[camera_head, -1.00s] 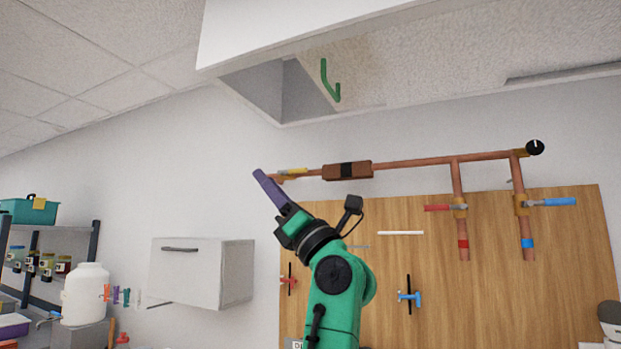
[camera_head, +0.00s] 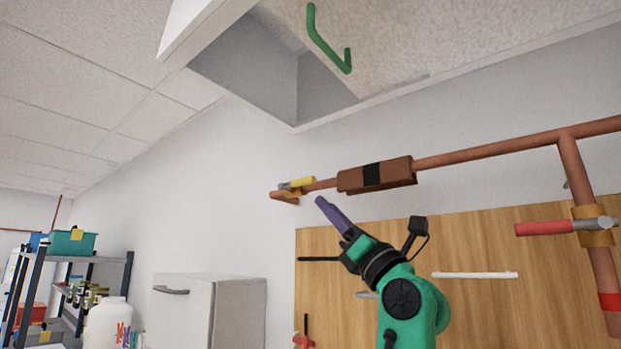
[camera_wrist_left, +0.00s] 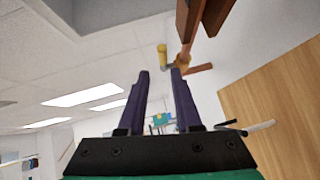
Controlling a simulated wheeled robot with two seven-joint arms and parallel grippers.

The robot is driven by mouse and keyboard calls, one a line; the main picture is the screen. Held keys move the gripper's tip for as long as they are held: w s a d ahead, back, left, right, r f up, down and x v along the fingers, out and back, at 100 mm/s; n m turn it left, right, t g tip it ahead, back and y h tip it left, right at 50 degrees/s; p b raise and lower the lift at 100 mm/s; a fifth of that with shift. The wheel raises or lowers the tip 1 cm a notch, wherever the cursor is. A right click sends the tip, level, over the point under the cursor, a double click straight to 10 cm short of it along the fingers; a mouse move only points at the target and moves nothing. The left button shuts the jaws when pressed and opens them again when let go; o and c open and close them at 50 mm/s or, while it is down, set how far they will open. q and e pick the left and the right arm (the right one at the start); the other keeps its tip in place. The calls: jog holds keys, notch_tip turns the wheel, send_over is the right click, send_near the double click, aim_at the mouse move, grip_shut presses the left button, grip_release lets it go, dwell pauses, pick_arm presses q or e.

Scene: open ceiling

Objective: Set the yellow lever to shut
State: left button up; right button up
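The yellow lever (camera_head: 301,183) sits on a valve near the left end of the copper pipe (camera_head: 490,152), high on the wall. In the head view it seems to lie roughly along the pipe. My left gripper (camera_head: 320,201) points up, just below and right of the lever in the picture, apart from it. In the left wrist view my left gripper (camera_wrist_left: 160,74) is open and empty, and the yellow lever (camera_wrist_left: 162,55) shows just beyond the gap between its fingertips. My right gripper is not in view.
A brown box with a black band (camera_head: 375,176) sits on the pipe. A red lever (camera_head: 545,228) is on a branch at right. A green hook (camera_head: 328,40) hangs in the ceiling opening above. A wooden board (camera_head: 480,245) backs the arm. A white cabinet (camera_head: 215,305) is below left.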

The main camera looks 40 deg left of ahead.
aim_at(304, 182)
pick_arm(q)
jog(key=p+x, duration=0.1)
jog(key=x, duration=0.2)
jog(key=p+x, duration=0.2)
jog(key=x, duration=0.2)
jog(key=w+p+x, duration=0.1)
jog(key=p+x, duration=0.1)
jog(key=x, duration=0.1)
jog(key=shift+a+r, duration=0.2)
jog(key=shift+a, duration=0.1)
jog(key=shift+s+a+r, duration=0.1)
jog(key=shift+a+r, duration=0.1)
jog(key=shift+a, duration=0.05)
jog(key=shift+s+a, duration=0.1)
jog(key=shift+s, duration=0.05)
grip_shut()
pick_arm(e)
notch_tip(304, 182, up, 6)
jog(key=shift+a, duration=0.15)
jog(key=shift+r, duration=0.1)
